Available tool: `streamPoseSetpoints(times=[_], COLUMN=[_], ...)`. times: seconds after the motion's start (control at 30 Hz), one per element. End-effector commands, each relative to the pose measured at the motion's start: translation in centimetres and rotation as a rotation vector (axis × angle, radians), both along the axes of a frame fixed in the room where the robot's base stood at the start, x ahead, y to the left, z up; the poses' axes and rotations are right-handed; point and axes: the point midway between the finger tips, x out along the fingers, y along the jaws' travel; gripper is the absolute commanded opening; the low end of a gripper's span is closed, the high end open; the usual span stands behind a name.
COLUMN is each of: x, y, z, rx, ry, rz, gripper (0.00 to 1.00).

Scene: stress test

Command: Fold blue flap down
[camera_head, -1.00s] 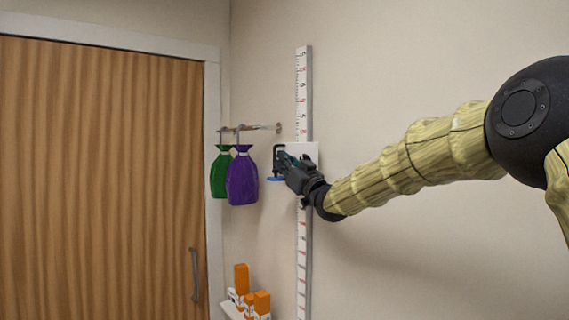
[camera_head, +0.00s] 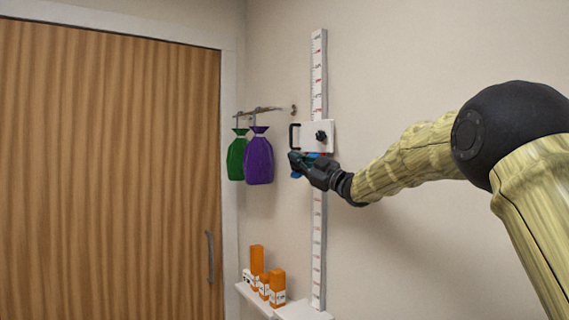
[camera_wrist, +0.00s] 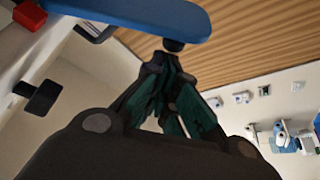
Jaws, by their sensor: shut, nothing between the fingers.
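The blue flap (camera_head: 296,175) shows as small patches around my gripper, at the lower edge of a white plate (camera_head: 309,137) on the wall-mounted ruler; my gripper hides much of it. In the wrist view the flap (camera_wrist: 140,13) is a long, rounded blue bar across the top, sticking out from the white mount. My gripper (camera_head: 293,161) is shut and empty, just below the plate. In the wrist view its fingertips (camera_wrist: 160,64) are close to the flap's rounded end; I cannot tell whether they touch.
The tall ruler (camera_head: 318,230) runs up the wall. Green (camera_head: 237,158) and purple (camera_head: 259,160) bags hang from a rail to the left. Orange boxes (camera_head: 257,262) stand on a low shelf. A wooden door (camera_head: 110,170) is at left.

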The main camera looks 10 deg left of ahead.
Motion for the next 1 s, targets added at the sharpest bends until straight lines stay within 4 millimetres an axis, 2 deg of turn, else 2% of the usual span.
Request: streamPoseSetpoints(times=[0.03,0.2,0.4,1.0], x=[0.1,0.3,0.6,1.0], y=[-0.1,-0.2,-0.6,-0.9], z=[-0.9,-2.2,-3.3,-4.2], rx=[-0.036,-0.135,-0.126,-0.123], ry=[-0.029,-0.116,-0.11,-0.11], rz=[-0.001,0.0,0.001,0.003], gripper=[0.0,0.0,0.0,0.0])
